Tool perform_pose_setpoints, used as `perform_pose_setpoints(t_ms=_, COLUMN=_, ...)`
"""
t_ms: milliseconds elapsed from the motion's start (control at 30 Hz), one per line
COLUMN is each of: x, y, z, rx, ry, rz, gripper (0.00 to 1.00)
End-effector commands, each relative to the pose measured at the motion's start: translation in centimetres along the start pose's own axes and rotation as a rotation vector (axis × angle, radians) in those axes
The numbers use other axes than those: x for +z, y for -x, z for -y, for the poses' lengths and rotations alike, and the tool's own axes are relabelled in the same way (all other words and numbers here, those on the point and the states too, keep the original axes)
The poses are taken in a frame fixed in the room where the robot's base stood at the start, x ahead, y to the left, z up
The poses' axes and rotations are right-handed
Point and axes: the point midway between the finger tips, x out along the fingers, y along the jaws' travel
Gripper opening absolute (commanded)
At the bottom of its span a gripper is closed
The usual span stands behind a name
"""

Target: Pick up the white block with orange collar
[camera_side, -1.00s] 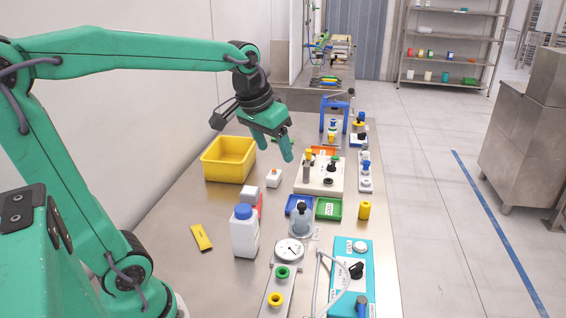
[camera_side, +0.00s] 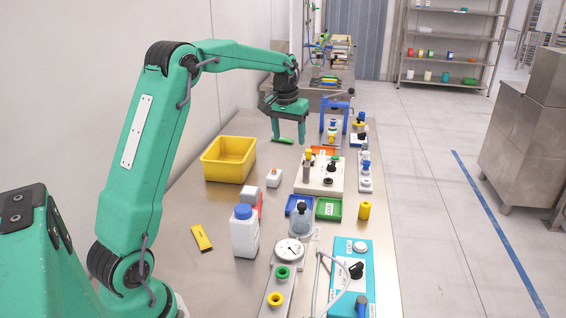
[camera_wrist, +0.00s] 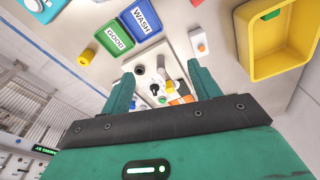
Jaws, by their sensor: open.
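The white block with an orange collar (camera_side: 273,179) stands on the steel table, right of the yellow bin, in the side view.
The yellow bin (camera_side: 228,160) stands left of the block. A beige panel with knobs (camera_side: 319,187) is to its right.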

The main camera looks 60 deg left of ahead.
Motion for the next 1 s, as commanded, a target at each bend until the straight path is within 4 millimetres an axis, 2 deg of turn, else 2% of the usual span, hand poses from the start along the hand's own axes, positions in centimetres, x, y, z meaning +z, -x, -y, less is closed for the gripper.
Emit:
perform_pose_setpoints(t_ms=100, x=-1.8, y=-2.5, z=1.7, rx=-0.006, ry=0.038, rz=0.028, gripper=0.62)
perform_pose_setpoints(t_ms=300, x=-4.2, y=-6.7, z=4.7, rx=-0.015, ry=0.097, rz=0.070, gripper=0.62)
perform_pose_setpoints(t_ms=600, x=-6.1, y=-12.5, z=8.9, rx=-0.023, ry=0.177, rz=0.124, gripper=0.62)
perform_pose_setpoints(t_ms=800, x=-6.4, y=-14.2, z=10.1, rx=-0.025, ry=0.199, rz=0.139, gripper=0.62)
perform_pose_setpoints(t_ms=1000, x=-6.4, y=-14.5, z=10.3, rx=-0.025, ry=0.202, rz=0.141, gripper=0.62)
